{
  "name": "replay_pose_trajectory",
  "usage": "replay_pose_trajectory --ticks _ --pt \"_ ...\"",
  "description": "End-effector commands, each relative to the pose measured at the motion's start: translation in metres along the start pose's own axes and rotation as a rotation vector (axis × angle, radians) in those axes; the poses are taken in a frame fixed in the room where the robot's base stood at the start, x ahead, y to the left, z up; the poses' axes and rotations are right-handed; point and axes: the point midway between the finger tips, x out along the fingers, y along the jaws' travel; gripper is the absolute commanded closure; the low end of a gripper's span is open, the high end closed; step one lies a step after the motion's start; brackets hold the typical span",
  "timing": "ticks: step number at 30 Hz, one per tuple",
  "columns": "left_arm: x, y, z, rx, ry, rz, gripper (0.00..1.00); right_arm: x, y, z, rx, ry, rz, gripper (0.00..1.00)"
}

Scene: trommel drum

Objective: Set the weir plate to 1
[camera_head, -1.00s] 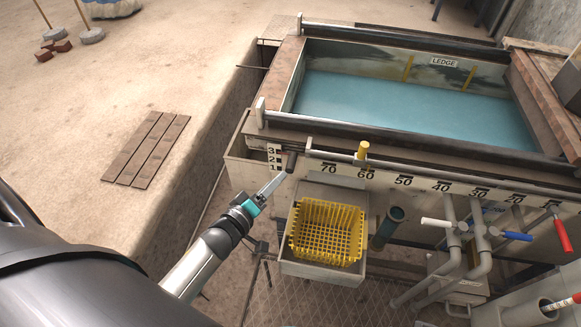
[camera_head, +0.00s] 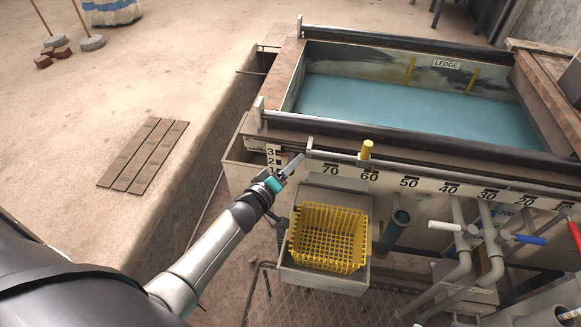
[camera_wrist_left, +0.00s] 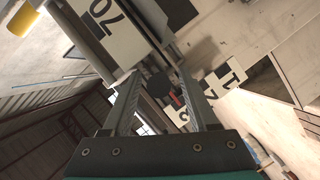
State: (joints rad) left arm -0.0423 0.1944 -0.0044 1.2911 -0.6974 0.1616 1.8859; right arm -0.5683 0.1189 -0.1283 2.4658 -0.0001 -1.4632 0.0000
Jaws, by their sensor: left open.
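The weir plate's scale (camera_head: 271,158), white with black 3, 2 and 1, is on the tank's front left corner. In the left wrist view the 1 (camera_wrist_left: 232,78) and the 2 show beyond the fingers. My left gripper (camera_head: 297,161) is just right of this scale, at the left end of the front rail. It is open. In the left wrist view a dark round knob (camera_wrist_left: 160,84) with a bit of red beside it appears between the fingers; contact cannot be told. In the head view the gripper covers this spot, and the plate's setting cannot be read. My right gripper is not in view.
A rail with a yellow marker (camera_head: 366,150) and a 70-to-20 scale (camera_head: 409,182) runs right of the gripper. A yellow basket (camera_head: 328,238) sits below in a tray. Pipes with white, blue and red handles stand at right. Sandy ground at left is mostly open.

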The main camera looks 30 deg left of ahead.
Motion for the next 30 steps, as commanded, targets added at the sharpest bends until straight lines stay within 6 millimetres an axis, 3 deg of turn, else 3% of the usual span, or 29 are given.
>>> replay_pose_trajectory --ticks 8,23,30 --pt "0.0006 0.0003 -0.0002 0.0 0.0 0.0 0.42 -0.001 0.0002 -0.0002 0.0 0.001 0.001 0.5" --pt "0.0004 0.0003 0.0 0.0 0.0 0.001 0.98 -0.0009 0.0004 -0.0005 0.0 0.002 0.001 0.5" --pt "0.0004 0.0004 0.0001 0.0 0.0 0.001 1.0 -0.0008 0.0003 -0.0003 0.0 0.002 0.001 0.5"
